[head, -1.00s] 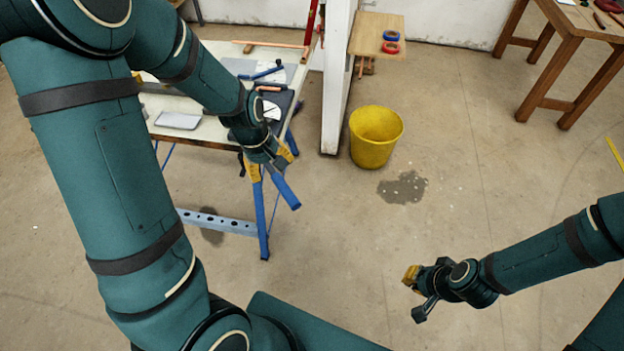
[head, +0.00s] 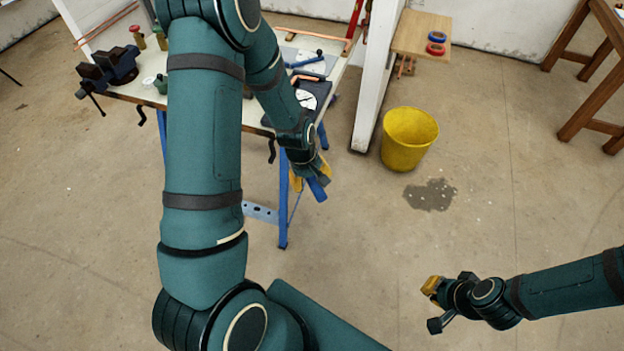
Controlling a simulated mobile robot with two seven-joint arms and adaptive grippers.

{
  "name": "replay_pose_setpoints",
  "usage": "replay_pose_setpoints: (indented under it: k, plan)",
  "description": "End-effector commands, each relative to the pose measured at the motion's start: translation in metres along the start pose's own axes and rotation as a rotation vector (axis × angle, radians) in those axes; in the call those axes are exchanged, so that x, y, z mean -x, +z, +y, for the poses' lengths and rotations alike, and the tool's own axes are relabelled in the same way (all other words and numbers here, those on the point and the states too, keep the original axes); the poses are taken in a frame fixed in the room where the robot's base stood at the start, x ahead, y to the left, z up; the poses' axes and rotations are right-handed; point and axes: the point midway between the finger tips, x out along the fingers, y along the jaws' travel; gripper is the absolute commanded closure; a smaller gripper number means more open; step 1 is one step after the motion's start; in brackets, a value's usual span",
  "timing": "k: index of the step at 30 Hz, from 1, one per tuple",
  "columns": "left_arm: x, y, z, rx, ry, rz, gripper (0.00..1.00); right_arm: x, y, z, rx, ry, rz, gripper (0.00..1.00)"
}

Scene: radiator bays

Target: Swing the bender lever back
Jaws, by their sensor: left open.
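The blue lever (head: 318,189) of the bender shows at the front right corner of the workbench, sticking out past its edge. My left gripper (head: 310,175) is open at this lever, with its yellow fingertips on either side of the blue bar. I cannot tell whether they touch it. My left arm and hand hide much of the bender. My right gripper (head: 432,288) hangs over bare floor at the lower right, away from the bench. Its yellow tips show, but the gap between them is unclear.
The workbench (head: 140,92) carries a dark vise (head: 108,68), a blue-handled tool (head: 305,61) and copper pipe (head: 318,36). A white post (head: 376,80), a yellow bucket (head: 408,140) and a floor stain (head: 430,194) lie to the right. The centre floor is clear.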

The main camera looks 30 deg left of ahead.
Motion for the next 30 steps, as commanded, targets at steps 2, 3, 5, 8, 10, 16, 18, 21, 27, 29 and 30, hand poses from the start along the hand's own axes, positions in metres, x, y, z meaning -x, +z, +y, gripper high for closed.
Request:
replay_pose_setpoints:
  k: [2,3,5,8,10,16,18,21,27,29,30]
  plan:
    - [-0.0051,-0.0001,-0.0001,0.000,0.000,0.000,0.39,-0.0005,0.0000,0.0002,0.000,0.000,0.000,1.00]
    - [-0.0065,-0.0001,0.0000,0.000,0.001,0.000,0.39,-0.0005,0.0000,0.0002,0.000,0.000,0.000,1.00]
    - [-0.0077,0.0000,0.0000,0.000,0.001,0.000,0.39,-0.0006,0.0000,0.0002,0.000,0.000,0.000,1.00]
    - [-0.0081,0.0001,0.0001,0.000,0.001,0.000,0.39,-0.0006,0.0000,0.0002,0.000,0.000,0.000,1.00]
    - [-0.0080,0.0000,0.0001,0.000,0.001,0.000,0.39,-0.0005,0.0000,0.0002,0.000,0.000,0.000,1.00]
    - [-0.0078,0.0001,0.0001,0.000,0.001,0.000,0.79,-0.0005,0.0000,0.0002,0.000,0.000,0.000,1.00]
    - [-0.0077,0.0001,0.0001,0.000,0.001,0.000,1.00,-0.0005,0.0000,0.0002,0.000,0.000,0.000,1.00]
    - [-0.0078,0.0002,0.0000,0.000,0.001,0.000,1.00,-0.0006,0.0001,0.0003,0.000,0.000,0.000,1.00]
    - [-0.0080,0.0000,-0.0013,-0.002,0.000,-0.001,1.00,-0.0010,0.0001,0.0004,0.000,0.000,0.000,1.00]
    - [-0.0078,-0.0006,-0.0033,-0.006,0.000,-0.002,1.00,-0.0017,0.0002,0.0007,0.000,0.000,0.000,1.00]
    - [-0.0076,-0.0011,-0.0052,-0.011,0.000,-0.003,1.00,-0.0024,0.0003,0.0009,0.000,0.000,0.000,1.00]
